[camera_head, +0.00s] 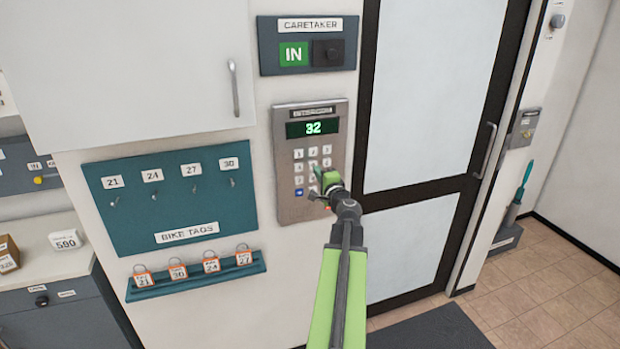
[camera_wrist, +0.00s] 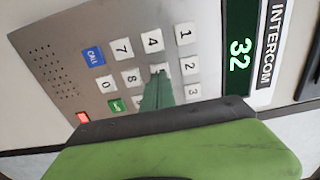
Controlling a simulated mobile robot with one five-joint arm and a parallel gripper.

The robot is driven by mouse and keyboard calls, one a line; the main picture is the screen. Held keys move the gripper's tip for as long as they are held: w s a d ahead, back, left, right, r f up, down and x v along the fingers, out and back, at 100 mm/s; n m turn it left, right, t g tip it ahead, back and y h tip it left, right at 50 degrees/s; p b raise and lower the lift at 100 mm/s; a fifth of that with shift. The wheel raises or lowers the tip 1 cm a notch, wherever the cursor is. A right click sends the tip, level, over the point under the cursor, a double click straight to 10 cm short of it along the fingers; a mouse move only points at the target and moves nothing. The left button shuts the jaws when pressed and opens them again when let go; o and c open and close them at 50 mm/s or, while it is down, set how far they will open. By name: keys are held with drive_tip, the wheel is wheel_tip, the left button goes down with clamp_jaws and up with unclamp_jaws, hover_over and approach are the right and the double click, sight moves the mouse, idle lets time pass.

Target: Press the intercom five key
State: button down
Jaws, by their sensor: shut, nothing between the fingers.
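The intercom (camera_head: 283,135) is a grey metal panel on the wall with a lit green display (camera_head: 313,128) reading 32. It fills much of the wrist view (camera_wrist: 75,45), turned sideways there. The five key (camera_wrist: 158,68) lies between the 2 key (camera_wrist: 190,67) and the 8 key (camera_wrist: 131,78); its face is mostly covered by my fingertips. My gripper (camera_head: 318,173) is shut and empty, its green fingers (camera_wrist: 158,84) pointing at the five key. I cannot tell whether they touch it. The 6 key is hidden behind the fingers.
A caretaker panel (camera_head: 267,45) is above the intercom. A teal bike tags board (camera_head: 130,215) and a shelf of tags (camera_head: 195,280) are to the left. A glazed door (camera_head: 430,90) with dark frame stands right. A white cabinet (camera_head: 120,60) hangs upper left.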

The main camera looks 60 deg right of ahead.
drive_tip(key=shift+x, duration=1)
drive_tip(key=shift+s+d, duration=0.1)
drive_tip(key=shift+d, duration=0.05)
